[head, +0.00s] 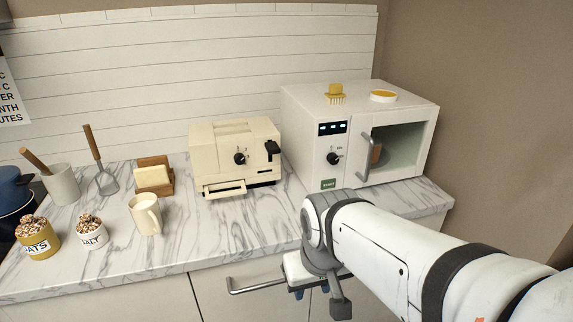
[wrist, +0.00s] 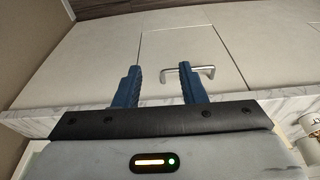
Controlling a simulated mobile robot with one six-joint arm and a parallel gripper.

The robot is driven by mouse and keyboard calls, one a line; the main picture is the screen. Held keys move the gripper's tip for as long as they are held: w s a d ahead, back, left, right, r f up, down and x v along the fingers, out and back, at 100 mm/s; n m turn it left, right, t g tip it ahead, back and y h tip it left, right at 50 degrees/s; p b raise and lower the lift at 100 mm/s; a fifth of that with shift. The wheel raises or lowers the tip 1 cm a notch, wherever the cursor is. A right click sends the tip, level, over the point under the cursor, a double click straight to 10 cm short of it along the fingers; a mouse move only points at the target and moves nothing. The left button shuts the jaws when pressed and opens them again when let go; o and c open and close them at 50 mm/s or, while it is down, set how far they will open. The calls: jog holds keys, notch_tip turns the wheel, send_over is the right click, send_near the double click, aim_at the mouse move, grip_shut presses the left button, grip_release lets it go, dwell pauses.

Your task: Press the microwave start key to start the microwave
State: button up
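The white microwave (head: 310,108) stands at the right end of the marble counter, with a dark display and a dial on its left panel. The green start key (head: 328,184) is at the bottom of that panel. The microwave door looks closed, and something brownish shows behind its window. My gripper (head: 312,292) is in front of the counter, below and apart from the start key, partly hidden by my arm. In the wrist view my gripper (wrist: 158,84) has its two blue fingers spread with nothing between them. The microwave is not in the wrist view.
A cream toaster (head: 225,150) stands left of the microwave. A sponge (head: 335,92) and a small dish (head: 383,96) lie on the microwave. A mug (head: 146,214) and labelled jars stand farther left. A cabinet handle (head: 255,287) juts out near my gripper.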

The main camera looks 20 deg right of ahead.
grip_shut()
dwell(1.4)
